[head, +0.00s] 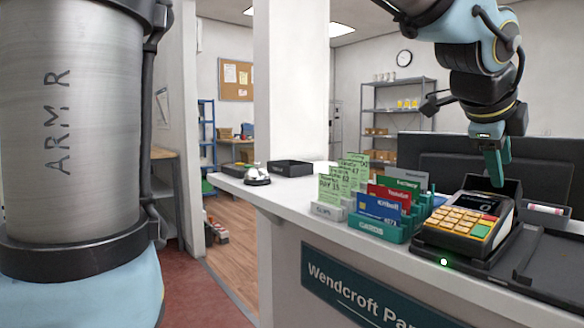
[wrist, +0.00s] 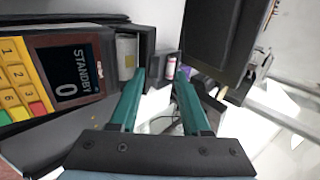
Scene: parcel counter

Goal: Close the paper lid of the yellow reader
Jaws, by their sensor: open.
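The yellow reader (head: 462,226) stands on a dark base on the counter, with its keypad and screen facing up. In the wrist view, its screen (wrist: 79,72) reads STANDBY and 0. Its dark paper lid (head: 513,188) stands raised at the back edge; it also shows edge-on in the wrist view (wrist: 148,48). A pale paper roll (wrist: 127,52) shows in the open compartment beside it. My gripper (head: 497,178) is above the back of the reader by the lid, pointing down. In the wrist view, its green fingers (wrist: 159,82) are apart with nothing between them.
A teal card rack (head: 380,228) and green price cards (head: 340,185) stand left of the reader. A dark monitor (head: 550,162) stands behind it. A white roll with red ends (head: 545,209) lies to the right. A bell (head: 257,175) and black tray (head: 291,168) sit further left.

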